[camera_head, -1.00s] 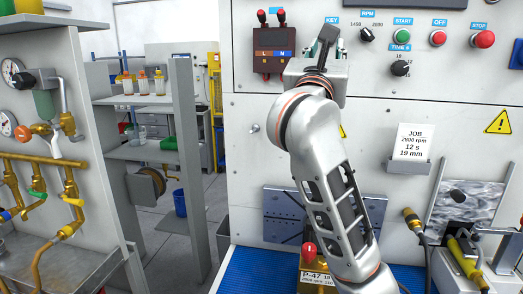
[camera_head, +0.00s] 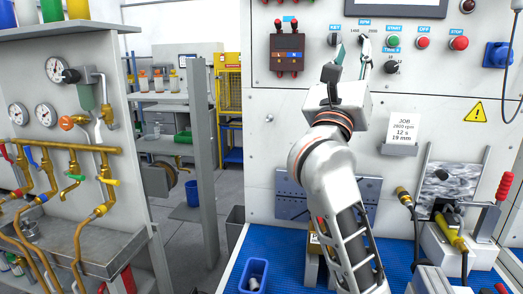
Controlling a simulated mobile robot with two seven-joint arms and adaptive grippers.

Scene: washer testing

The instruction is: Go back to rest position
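My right gripper (camera_head: 352,46) is raised in front of the control panel, with its arm coming up from the bottom right of centre. Its two fingers stand apart with nothing visible between them, so it looks open and empty. The fingertips overlap the KEY and RPM area of the panel; I cannot tell whether they touch it. My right arm hides part of the wall plate and the pump on the blue mat. My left gripper is not in view.
The control panel (camera_head: 430,62) has START, OFF and STOP buttons. A blue bin (camera_head: 254,275) sits on the blue mat (camera_head: 285,262). A clamp fixture (camera_head: 455,235) stands at right. Brass pipes and gauges (camera_head: 45,115) are at left.

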